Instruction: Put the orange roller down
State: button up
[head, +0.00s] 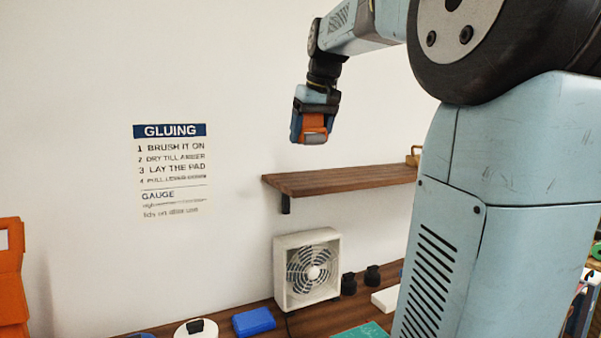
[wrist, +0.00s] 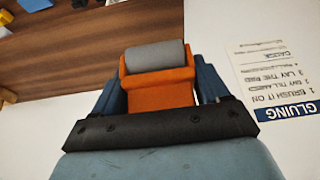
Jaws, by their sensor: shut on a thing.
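The orange roller (wrist: 158,92) has an orange body and a grey cylinder at its end. My gripper (wrist: 160,95) is shut on its orange body, with a blue finger on each side in the wrist view. In the head view my gripper (head: 313,122) points downward in the air with the orange roller (head: 315,136) between its fingers. It is well above the counter and shows higher than the wall shelf. The roller touches nothing but the gripper in these views.
The brown counter (head: 250,302) holds a white fan (head: 308,268), a blue block (head: 254,321), dark knobs (head: 372,275) and a green mat (head: 362,330). A wooden shelf (head: 340,181) juts from the wall. A gluing sign (head: 171,168) hangs left; an orange case (head: 11,275) stands at far left.

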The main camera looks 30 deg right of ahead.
send_over(300, 181)
jog(key=s, duration=0.2)
notch_tip(300, 181, down, 6)
jog(key=shift+w+f, duration=0.45)
jog(key=shift+f, duration=0.15)
jog(key=shift+w+f, duration=0.2)
jog(key=shift+f, duration=1.5)
jog(key=shift+f, duration=0.35)
